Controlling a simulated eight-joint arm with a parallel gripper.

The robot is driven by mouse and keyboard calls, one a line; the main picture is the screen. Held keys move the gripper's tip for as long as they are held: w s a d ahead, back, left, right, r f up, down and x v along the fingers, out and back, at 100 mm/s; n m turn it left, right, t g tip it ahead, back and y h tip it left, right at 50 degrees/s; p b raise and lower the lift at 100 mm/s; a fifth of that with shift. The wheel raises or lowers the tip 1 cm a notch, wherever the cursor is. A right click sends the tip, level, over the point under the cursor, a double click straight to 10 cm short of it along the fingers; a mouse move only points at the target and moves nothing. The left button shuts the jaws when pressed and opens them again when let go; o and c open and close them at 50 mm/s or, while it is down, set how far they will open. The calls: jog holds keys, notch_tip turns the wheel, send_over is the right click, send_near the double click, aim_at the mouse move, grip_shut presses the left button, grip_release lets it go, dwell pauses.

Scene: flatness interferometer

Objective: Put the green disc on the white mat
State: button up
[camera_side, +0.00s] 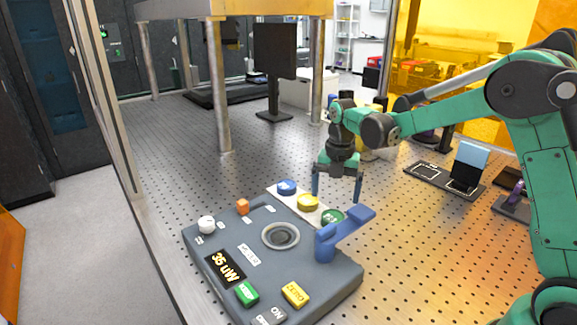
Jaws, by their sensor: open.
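The green disc (332,216) lies at the near right end of a white strip (318,218), in a row with a yellow disc (307,202) and a blue disc (287,187). I cannot tell whether this strip is the white mat; no other plain white mat shows clearly. My gripper (337,199) points down with its fingers apart and nothing between them. It appears above and slightly behind the green disc. The disc's near right edge is close to a blue lever.
A grey console (210,240) with a round recess (280,236), buttons and a blue lever (345,232) stands in front. A dark tray (430,178) is at right. The perforated table is clear at left.

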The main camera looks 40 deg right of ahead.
aim_at(333, 216)
jog(key=s+a+r+m+t, duration=0.3)
jog(key=s+a+r+m, duration=0.25)
jog(key=r+m, duration=0.45)
jog(key=s+a+f+m+t, duration=0.3)
jog(key=s+m, duration=0.3)
jog(key=m, duration=0.8)
jog(key=shift+s+f+m+t, duration=0.15)
jog(key=shift+m+t, duration=0.25)
jog(key=shift+t, duration=0.2)
